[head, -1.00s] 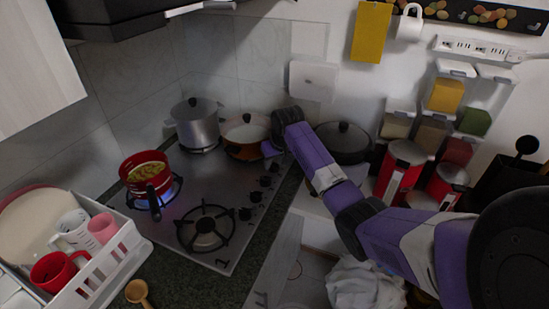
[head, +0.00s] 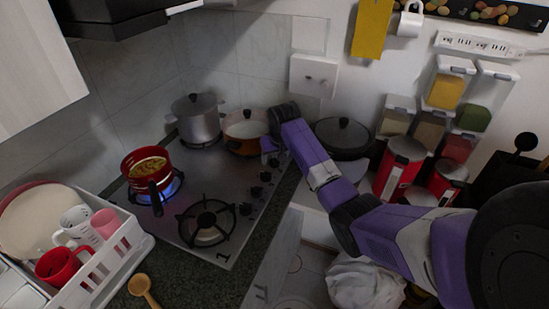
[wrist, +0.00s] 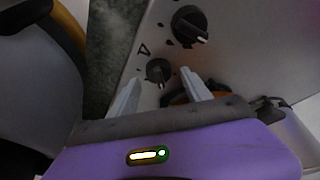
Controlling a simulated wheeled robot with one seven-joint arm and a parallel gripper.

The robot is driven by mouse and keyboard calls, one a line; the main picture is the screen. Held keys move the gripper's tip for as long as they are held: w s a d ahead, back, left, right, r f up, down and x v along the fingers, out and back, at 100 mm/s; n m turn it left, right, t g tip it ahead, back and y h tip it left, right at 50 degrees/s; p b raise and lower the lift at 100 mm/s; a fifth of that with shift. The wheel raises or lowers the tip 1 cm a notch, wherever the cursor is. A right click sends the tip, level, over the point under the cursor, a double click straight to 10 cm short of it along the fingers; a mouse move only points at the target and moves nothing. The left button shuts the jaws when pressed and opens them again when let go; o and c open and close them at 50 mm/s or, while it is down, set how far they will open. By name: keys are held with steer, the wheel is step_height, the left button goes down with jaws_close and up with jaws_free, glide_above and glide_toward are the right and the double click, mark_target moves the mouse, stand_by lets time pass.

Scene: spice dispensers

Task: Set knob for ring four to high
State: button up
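The steel hob (head: 190,232) has a row of dark knobs along its right edge; the nearest knob (head: 245,208) is clear in the head view. My gripper (head: 268,148) is at the far end of that row, beside the orange pot. In the wrist view my gripper (wrist: 160,76) is open, with a finger on each side of a small dark knob (wrist: 158,71). I cannot tell whether the fingers touch it. A second knob (wrist: 190,25) with a pale pointer mark is beyond it. Which ring is four is not readable.
A red pot (head: 147,164) stands over a lit blue flame at the left. A steel pot (head: 197,122) and the orange pot (head: 245,134) stand at the back. The front right burner (head: 206,223) is empty. A black lidded pan (head: 343,140) is right of my gripper.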

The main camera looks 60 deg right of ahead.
mark_target(277, 171)
steer(key=b+v, duration=0.1)
steer(key=v, duration=0.6)
steer(key=shift+r, duration=0.4)
steer(key=shift+s, duration=0.1)
